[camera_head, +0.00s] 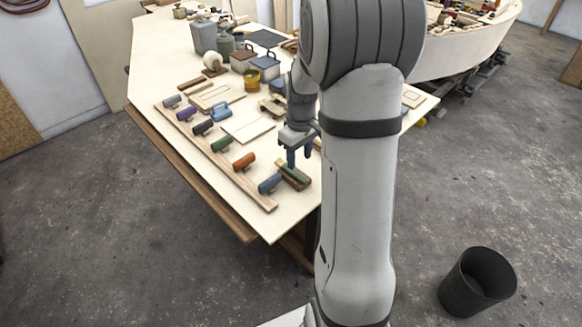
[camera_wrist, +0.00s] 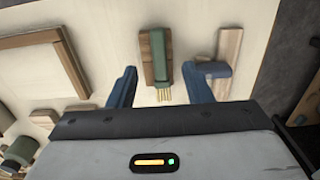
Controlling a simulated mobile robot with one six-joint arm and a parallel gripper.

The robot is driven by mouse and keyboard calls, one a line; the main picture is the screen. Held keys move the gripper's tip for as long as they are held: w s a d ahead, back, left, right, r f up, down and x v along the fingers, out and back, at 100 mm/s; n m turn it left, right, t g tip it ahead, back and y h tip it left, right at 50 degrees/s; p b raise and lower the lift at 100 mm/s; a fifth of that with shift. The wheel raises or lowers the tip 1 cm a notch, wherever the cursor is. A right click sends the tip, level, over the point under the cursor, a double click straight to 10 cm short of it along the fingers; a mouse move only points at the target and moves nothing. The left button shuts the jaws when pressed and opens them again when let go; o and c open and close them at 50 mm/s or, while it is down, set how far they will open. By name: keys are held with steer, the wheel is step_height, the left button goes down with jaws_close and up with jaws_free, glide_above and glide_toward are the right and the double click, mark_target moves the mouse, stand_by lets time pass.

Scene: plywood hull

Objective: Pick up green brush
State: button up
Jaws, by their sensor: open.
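The fingers hold nothing. Whether the tips are level with the brush or above it is hard to tell.
A blue-handled tool (camera_head: 269,184) lies close beside the brush on a long wooden rail (camera_head: 232,172) with several other coloured handles. It is near my right finger in the wrist view (camera_wrist: 214,69). A wooden frame (camera_wrist: 40,42) lies left. A black bin (camera_head: 477,283) stands on the floor.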

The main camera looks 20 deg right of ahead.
mark_target(299, 175)
steer(key=f+p, duration=0.1)
steer(key=f, duration=0.5)
steer(key=shift+w+f+p, duration=0.2)
steer(key=shift+f+p, duration=0.1)
steer(key=shift+p, duration=0.1)
steer(key=shift+c, duration=0.3)
jaws_close()
